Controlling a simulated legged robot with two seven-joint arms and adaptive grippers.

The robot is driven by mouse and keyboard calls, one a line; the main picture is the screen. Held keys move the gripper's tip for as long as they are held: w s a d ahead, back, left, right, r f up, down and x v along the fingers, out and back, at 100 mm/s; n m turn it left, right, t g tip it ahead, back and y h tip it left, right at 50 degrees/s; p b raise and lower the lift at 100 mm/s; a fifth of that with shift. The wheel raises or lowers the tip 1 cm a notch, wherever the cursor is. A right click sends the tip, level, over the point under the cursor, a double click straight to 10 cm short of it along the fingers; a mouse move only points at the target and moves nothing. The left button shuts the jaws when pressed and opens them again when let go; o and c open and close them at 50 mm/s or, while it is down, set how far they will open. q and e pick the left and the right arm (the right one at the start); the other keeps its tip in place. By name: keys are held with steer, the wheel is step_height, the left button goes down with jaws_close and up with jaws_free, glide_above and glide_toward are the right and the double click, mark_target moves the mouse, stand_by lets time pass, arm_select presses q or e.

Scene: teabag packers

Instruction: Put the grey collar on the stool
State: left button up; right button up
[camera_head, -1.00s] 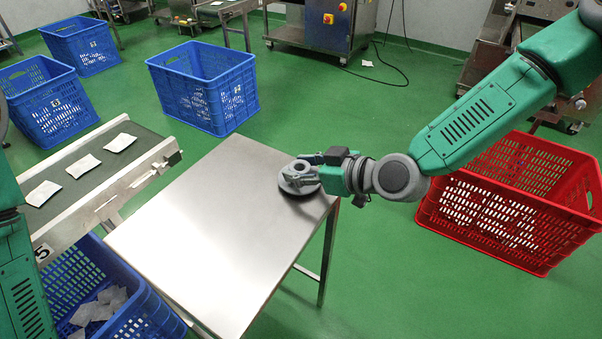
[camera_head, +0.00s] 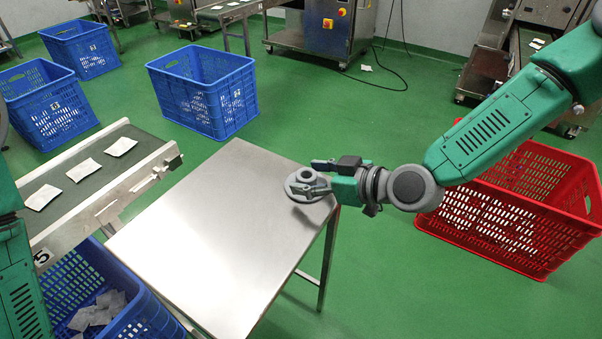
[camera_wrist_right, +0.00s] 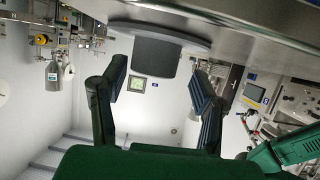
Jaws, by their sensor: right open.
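The grey collar (camera_head: 304,189), a round flange with a raised hub, lies flat on the right corner of the stool (camera_head: 215,235), a square steel top on legs. My right gripper (camera_head: 318,176) is open, its two fingers on either side of the hub. In the right wrist view the collar's hub (camera_wrist_right: 150,53) shows between the spread fingers of the gripper (camera_wrist_right: 158,72), with a gap on each side. The collar's flange rests against the steel surface there. Of my left arm only a green part shows at the left edge; its gripper is out of view.
A conveyor (camera_head: 60,215) with several white teabag packets stands left of the stool, with a blue crate (camera_head: 150,310) below it. A red crate (camera_head: 480,225) stands on the right. Another blue crate (camera_head: 205,90) stands behind. Most of the stool top is bare.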

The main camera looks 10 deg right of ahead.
steer(key=p+v, duration=0.2)
steer(key=v, duration=0.8)
steer(key=s+d+f+m+g+h, duration=0.1)
steer(key=s+f+m+g+h, duration=0.3)
steer(key=s+f, duration=0.7)
steer(key=s+d+f+m+g+h, duration=0.4)
steer(key=s+d+f, duration=0.4)
steer(key=s+f, duration=0.3)
steer(key=shift+s+d+g+h, duration=0.15)
steer(key=shift+d+g+h, duration=0.15)
steer(key=shift+g+h, duration=0.3)
